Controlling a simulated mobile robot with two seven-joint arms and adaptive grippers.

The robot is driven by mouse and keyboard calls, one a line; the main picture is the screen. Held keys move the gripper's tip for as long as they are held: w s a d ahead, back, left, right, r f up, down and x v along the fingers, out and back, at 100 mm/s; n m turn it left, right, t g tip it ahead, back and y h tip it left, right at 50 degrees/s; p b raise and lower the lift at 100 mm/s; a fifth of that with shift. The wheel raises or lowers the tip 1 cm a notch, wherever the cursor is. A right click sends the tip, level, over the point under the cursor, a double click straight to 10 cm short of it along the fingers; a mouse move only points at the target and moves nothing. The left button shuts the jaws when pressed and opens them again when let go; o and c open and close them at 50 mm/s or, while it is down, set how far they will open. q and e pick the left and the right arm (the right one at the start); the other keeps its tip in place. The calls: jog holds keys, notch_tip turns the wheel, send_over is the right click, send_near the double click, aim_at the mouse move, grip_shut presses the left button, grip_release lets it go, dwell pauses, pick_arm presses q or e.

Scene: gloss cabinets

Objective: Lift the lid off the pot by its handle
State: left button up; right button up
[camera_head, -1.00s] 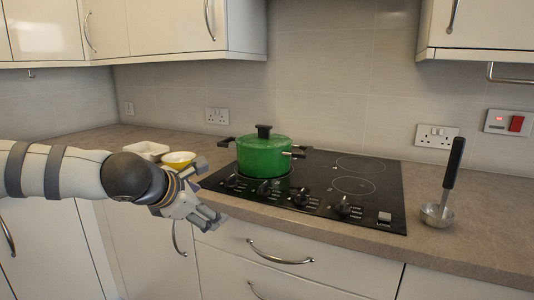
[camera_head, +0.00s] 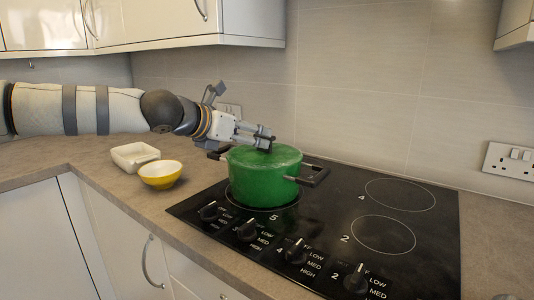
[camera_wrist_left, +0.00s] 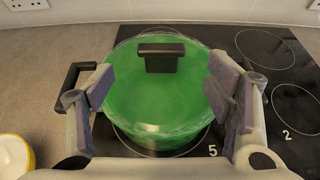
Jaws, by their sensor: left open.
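The green pot (camera_head: 262,182) stands on the back-left part of the black hob, with dark side handles. Its green lid (camera_head: 285,156) is seated on it and also shows in the left wrist view (camera_wrist_left: 150,105). The lid's black handle (camera_wrist_left: 161,55) stands up ahead of my left gripper (camera_wrist_left: 163,95), between the lines of its fingers but not touched by them. In the head view my left gripper (camera_head: 267,137) is over the lid, open and empty, and largely hides the lid handle. My right gripper is not in view.
A white square dish (camera_head: 134,156) and a yellow bowl (camera_head: 160,174) sit on the counter left of the hob (camera_head: 335,235). Wall cabinets (camera_head: 240,25) hang above at the left. The hob's right side is clear, with knobs along its front.

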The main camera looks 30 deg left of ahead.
aim_at(262, 137)
pick_arm(q)
jog(key=shift+w+f, duration=0.15)
jog(key=shift+w, duration=0.55)
jog(key=x, duration=0.6)
jog(key=shift+w+d+f, duration=0.1)
jog(key=shift+d, duration=0.1)
jog(key=shift+c, duration=0.5)
jog(key=c, duration=1.4)
jog(key=shift+c, duration=1.1)
jog(key=shift+r, duration=0.2)
